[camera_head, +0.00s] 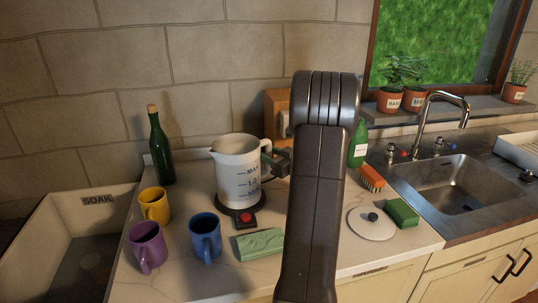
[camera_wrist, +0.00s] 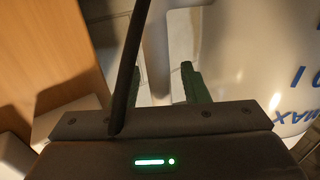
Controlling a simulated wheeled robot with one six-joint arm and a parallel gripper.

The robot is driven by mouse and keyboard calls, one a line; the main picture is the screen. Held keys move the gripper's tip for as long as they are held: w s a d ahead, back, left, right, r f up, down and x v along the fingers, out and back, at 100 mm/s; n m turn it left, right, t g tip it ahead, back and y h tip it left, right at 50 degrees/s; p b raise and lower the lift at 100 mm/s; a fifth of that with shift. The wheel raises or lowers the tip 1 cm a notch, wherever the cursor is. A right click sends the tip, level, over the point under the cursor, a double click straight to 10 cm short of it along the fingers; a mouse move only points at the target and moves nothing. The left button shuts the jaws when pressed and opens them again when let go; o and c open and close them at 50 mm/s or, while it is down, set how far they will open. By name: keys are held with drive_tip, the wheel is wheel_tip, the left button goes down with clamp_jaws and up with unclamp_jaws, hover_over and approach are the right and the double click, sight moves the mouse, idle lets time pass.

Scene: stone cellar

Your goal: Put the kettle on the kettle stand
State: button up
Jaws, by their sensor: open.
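The white kettle (camera_head: 237,172), with blue markings, stands upright on the black round kettle stand (camera_head: 227,212), which has a red switch at its front. No gap shows between them. My gripper (camera_head: 270,153) is at the kettle's right side, at handle height. In the wrist view, my gripper (camera_wrist: 161,88) shows two green fingers spread apart, with the kettle's white wall (camera_wrist: 250,60) close on the right. A pale strip shows beyond the fingers; I cannot tell if it is the handle. A dark thin bar crosses the left finger.
A purple mug (camera_head: 147,247), yellow mug (camera_head: 154,204) and blue mug (camera_head: 205,238) stand left and in front. A green bottle (camera_head: 160,150) is behind. A wooden box (camera_head: 277,108) stands behind my gripper. A lid (camera_head: 371,226) lies at right.

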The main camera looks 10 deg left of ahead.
drive_tip(key=b+v, duration=0.1)
drive_tip(key=v, duration=1.1)
